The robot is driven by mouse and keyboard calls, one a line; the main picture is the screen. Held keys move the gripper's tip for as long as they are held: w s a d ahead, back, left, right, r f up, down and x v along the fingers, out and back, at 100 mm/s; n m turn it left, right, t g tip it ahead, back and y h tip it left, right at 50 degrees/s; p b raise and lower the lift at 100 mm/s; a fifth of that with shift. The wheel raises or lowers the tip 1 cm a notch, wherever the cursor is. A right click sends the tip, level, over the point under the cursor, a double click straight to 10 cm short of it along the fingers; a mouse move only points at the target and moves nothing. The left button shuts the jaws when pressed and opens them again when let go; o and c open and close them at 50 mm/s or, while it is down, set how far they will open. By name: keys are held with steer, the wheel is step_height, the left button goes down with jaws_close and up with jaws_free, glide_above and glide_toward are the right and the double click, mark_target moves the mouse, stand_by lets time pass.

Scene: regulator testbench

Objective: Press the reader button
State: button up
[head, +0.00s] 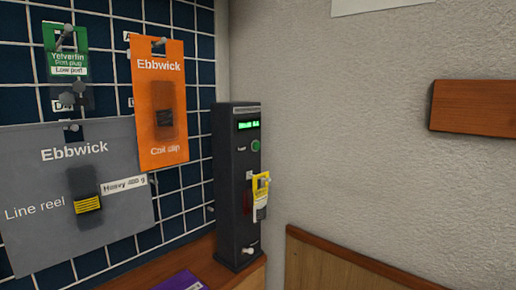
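The reader looks to be the tall dark upright box (236,215) in the middle of the head view. It stands on a wooden ledge against the tiled wall. A small screen with green lit text (248,125) is near its top; the text is too small to read surely. A round green button (255,145) sits below the screen, with a tiny label to its left. A yellow and white tag or packet (261,196) is on its front lower down, and a pale knob (250,250) is near its foot. My gripper is not in view.
Blue tiled wall at left carries an orange Ebbwick card (160,85), a grey Ebbwick card (40,235) and a green card (66,50) on pegs. A purple item (183,281) lies on the wooden ledge (200,258). A wooden board (475,108) is on the right wall.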

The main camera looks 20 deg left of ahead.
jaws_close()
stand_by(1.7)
